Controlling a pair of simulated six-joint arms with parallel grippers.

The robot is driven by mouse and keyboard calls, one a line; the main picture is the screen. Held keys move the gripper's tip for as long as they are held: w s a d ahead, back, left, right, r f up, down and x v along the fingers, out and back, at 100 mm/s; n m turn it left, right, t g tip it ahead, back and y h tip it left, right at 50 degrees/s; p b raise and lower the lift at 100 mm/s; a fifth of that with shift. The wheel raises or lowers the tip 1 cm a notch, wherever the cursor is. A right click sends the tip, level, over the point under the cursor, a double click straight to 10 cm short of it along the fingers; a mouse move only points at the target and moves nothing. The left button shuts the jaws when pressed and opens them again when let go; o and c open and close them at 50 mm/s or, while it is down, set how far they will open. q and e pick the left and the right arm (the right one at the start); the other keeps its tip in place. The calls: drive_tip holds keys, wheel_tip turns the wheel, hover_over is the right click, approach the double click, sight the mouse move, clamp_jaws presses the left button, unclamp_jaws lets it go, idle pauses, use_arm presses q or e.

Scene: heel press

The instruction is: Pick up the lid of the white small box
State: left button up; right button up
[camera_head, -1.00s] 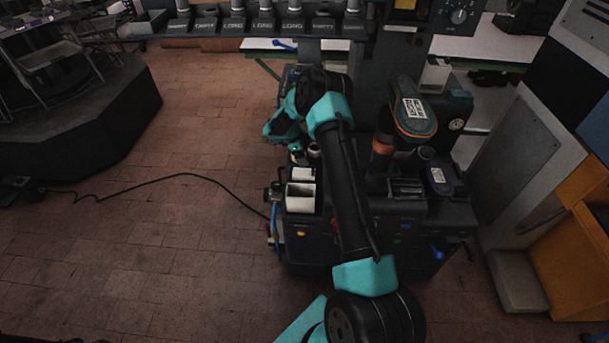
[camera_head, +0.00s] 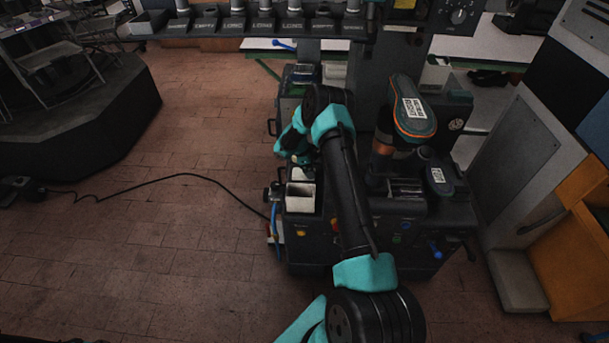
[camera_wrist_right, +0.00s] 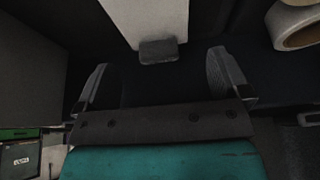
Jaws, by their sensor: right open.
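The white small box (camera_head: 300,197) stands on the left side of the dark machine in the head view, its front part showing an open top. My right gripper (camera_head: 303,158) is just behind it, partly hidden by my own arm. In the right wrist view a flat white piece (camera_wrist_right: 148,15), seemingly part of the box or its lid, has a dark grey block (camera_wrist_right: 158,50) at its end. My right gripper (camera_wrist_right: 160,80) is open there, its fingers apart on either side of that block's line, with nothing clearly between them. My left gripper is not in view.
The dark machine (camera_head: 400,215) has an orange-rimmed shoe form (camera_head: 412,108) at its upper right. A rack (camera_head: 265,28) of labelled holders runs along the back. A pale rounded part (camera_wrist_right: 298,24) is at the wrist view's upper right. Open brick floor (camera_head: 150,240) lies left.

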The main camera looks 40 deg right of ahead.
drive_tip(key=shift+x, duration=1.55)
drive_tip(key=c, duration=0.8)
drive_tip(key=shift+r, duration=0.15)
wheel_tip(320, 180, up, 18)
drive_tip(key=shift+f, duration=0.1)
